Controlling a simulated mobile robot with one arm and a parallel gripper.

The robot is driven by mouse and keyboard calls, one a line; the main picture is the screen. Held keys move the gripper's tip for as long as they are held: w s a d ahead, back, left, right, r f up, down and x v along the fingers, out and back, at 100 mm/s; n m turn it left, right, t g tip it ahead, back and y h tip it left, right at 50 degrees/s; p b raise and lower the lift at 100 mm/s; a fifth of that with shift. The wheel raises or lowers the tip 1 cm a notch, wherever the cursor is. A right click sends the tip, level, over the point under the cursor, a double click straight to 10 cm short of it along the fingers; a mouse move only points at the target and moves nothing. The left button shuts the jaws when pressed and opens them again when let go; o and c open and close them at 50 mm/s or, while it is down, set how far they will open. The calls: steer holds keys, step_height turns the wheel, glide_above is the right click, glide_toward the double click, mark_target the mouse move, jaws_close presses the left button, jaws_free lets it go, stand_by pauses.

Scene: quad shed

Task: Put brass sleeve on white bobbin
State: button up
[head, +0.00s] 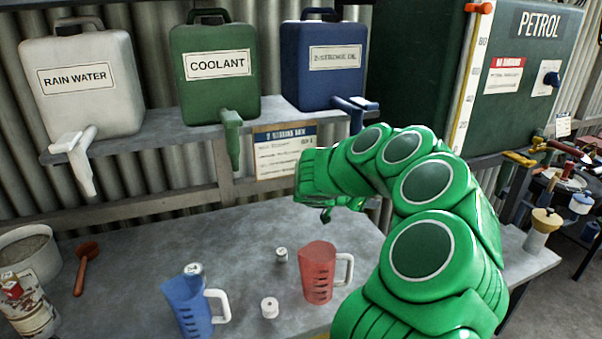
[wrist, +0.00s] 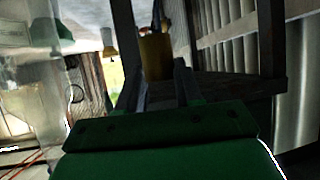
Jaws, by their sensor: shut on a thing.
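The brass sleeve (wrist: 155,57) shows in the wrist view as a dull yellow cylinder between the fingers of my gripper (wrist: 157,75). My gripper is shut on it. In the head view my gripper (head: 326,212) is at the far end of my green arm, above the back of the bench, and the arm hides most of it. The sleeve cannot be made out there. The white bobbin (head: 270,307) stands on the bench near the front, between the blue and red jugs, apart from my gripper.
A blue jug (head: 187,308) and a red jug (head: 318,272) flank the bobbin. Small pale-topped cylinders stand behind the blue jug (head: 193,269) and left of the red jug (head: 281,255). A shelf (head: 160,136) with containers and hanging taps is behind. The bench's middle back is clear.

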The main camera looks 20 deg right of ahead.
steer(key=w+a+n+t+y, duration=0.2)
steer(key=w+a+n+t, duration=0.3)
steer(key=w+a, duration=0.2)
steer(key=a+f+n+t+y, duration=0.1)
steer(key=a+n+y, duration=0.2)
steer(key=a, duration=0.5)
steer(key=a+f+n+t+y, duration=0.2)
steer(key=a+n+y, duration=0.1)
steer(key=a, duration=0.5)
steer(key=w+a+f+n+t+y, duration=0.1)
steer(key=a+n+y, duration=0.3)
steer(key=a, duration=0.4)
steer(key=shift+a+f+n+t, duration=0.3)
steer(key=shift+f+n+t, duration=0.1)
steer(key=shift+f, duration=0.3)
steer(key=s+d+r, duration=0.2)
steer(key=d+r, duration=0.3)
steer(key=s+a+n+g+y, duration=0.4)
steer(key=a+n+g+y, duration=0.65)
steer(key=n, duration=0.45)
steer(key=shift+t+y, duration=0.65)
step_height(320, 180, down, 5)
steer(key=shift+s+r, duration=0.1)
steer(key=shift+f, duration=2.2)
